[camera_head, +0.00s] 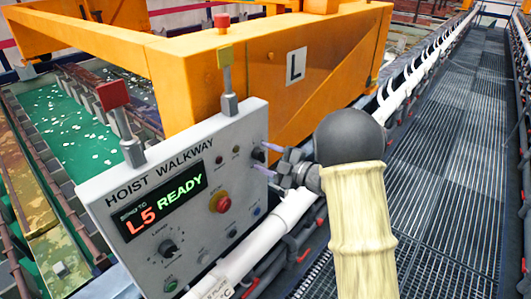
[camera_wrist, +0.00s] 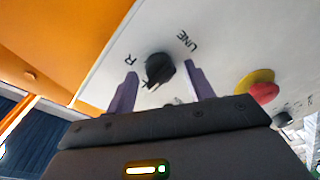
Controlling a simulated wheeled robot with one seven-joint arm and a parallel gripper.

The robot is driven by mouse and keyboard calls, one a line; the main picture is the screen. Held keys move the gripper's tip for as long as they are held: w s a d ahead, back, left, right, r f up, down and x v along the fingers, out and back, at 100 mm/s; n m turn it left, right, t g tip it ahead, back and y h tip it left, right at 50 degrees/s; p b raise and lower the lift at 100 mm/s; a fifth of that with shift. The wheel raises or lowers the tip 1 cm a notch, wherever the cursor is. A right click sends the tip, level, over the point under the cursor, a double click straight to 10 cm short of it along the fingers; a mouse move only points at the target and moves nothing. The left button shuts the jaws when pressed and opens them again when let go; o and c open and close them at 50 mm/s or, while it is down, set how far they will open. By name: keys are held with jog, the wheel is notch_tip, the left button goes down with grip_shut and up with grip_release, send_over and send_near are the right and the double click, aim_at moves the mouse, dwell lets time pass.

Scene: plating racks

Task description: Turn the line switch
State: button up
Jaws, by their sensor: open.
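The line switch (camera_wrist: 159,69) is a black rotary knob on the light panel, with the word LINE and single letters printed around it. Its pointed bar is turned toward the lower left in the wrist view. My gripper (camera_wrist: 160,72) is open, with one purple finger on each side of the knob. I cannot tell whether either finger touches it. In the head view my gripper (camera_head: 267,160) is at the right edge of the control panel (camera_head: 115,210), and the knob there is small and mostly hidden by the fingers. The panel display (camera_head: 160,203) reads L5 READY.
A red emergency button (camera_head: 220,203) on a yellow base sits near my gripper. Another black knob (camera_head: 168,247) and small buttons are lower on the panel. A white pipe (camera_head: 285,215) and an orange hoist frame (camera_head: 220,75) stand close by. The grated walkway (camera_head: 450,150) is clear.

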jog(key=shift+a, duration=0.1)
jog(key=c, duration=0.8)
jog(key=shift+c, duration=0.2)
jog(key=shift+w+m+b, duration=0.1)
jog(key=shift+m+b, duration=0.2)
jog(key=m+t+b, duration=0.1)
jog(key=m+b, duration=0.2)
jog(key=m, duration=0.9)
